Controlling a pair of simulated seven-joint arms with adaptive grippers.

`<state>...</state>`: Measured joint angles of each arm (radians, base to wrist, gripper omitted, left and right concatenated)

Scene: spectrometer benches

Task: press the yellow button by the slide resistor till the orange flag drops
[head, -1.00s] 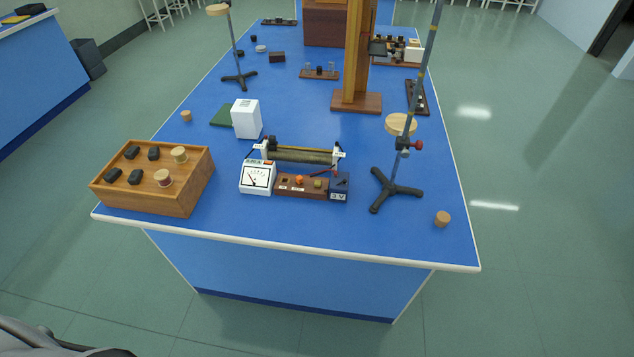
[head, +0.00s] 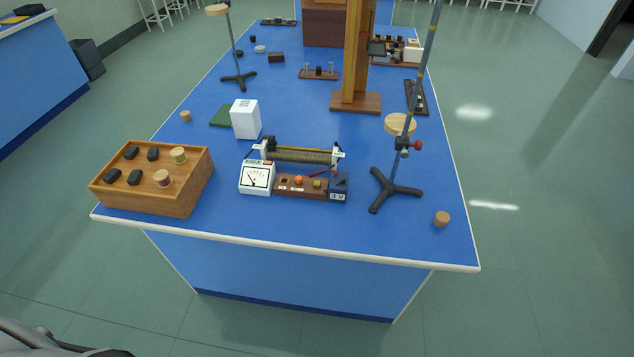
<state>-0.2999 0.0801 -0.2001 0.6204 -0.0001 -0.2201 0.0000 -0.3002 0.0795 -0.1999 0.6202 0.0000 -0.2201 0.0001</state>
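The slide resistor (head: 300,156), a dark coil between end posts, stands mid-bench near the front. Before it is a brown wooden block (head: 288,190) with an orange round piece (head: 298,181) and a small dull-yellow piece (head: 318,183), likely the yellow button. A red strip (head: 323,172) rises behind the yellow piece. A white meter (head: 256,178) with a small orange mark on top adjoins the block's left end, and a dark blue box (head: 339,187) its right end. No flag can be told for certain at this size. Neither of my grippers is in view.
A wooden tray (head: 140,205) with dark blocks and corks stands left. A tripod stand (head: 395,190) with a tall tilted rod is right of the blue box. A white box (head: 245,119) stands behind the meter. A cork (head: 441,219) lies front right. The front strip is clear.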

